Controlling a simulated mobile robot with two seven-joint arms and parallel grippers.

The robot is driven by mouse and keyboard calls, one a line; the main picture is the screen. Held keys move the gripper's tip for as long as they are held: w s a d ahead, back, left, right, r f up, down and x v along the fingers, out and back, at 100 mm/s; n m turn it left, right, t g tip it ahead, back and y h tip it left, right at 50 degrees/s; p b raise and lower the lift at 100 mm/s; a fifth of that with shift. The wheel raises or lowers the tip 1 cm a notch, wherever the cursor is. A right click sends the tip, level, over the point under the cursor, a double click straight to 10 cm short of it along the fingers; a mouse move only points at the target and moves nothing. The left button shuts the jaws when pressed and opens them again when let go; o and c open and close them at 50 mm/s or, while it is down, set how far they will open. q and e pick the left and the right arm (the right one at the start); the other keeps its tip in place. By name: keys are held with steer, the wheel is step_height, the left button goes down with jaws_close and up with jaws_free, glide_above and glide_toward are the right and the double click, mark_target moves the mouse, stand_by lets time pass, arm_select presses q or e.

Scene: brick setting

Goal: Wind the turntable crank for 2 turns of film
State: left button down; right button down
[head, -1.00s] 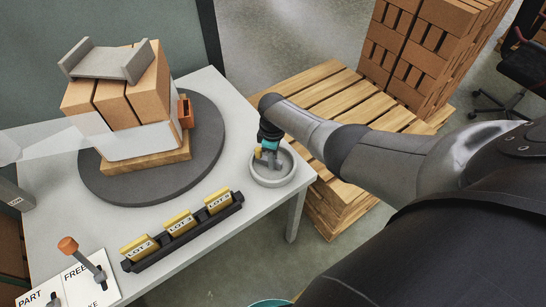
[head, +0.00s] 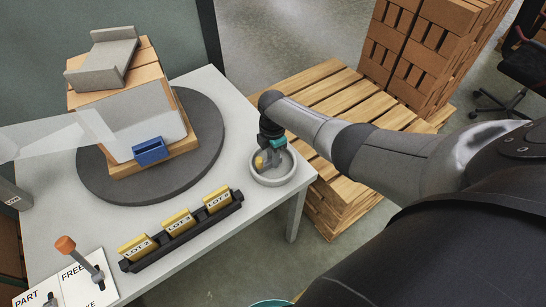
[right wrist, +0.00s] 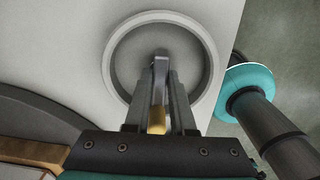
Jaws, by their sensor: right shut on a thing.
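The crank is a round light-grey dish (head: 292,175) at the table's right edge, with a yellow knob (head: 261,162) inside. My right gripper (head: 274,156) reaches down into the dish and is shut on the crank. In the right wrist view the fingers (right wrist: 160,100) close around the crank arm and its yellow knob (right wrist: 156,120). The dark round turntable (head: 212,150) carries a brick stack on a wooden board. Translucent film (head: 45,137) runs from the left onto the stack, whose front face is covered in pale film (head: 125,115). My left gripper is not in view.
A grey channel-shaped block (head: 103,66) tops the stack, and a blue block (head: 150,151) is on its front. A rack of yellow lot tags (head: 180,222) and an orange-knobbed lever (head: 66,244) stand in front. Pallets with bricks (head: 425,50) stand right of the table.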

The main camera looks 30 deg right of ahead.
steer(key=shift+n, duration=0.4)
steer(key=c, duration=0.8)
jaws_free()
steer(key=shift+o, duration=0.2)
step_height(320, 180, up, 15)
steer(key=p, duration=0.5)
steer(key=shift+r+p, duration=0.2)
steer(key=shift+p, duration=0.1)
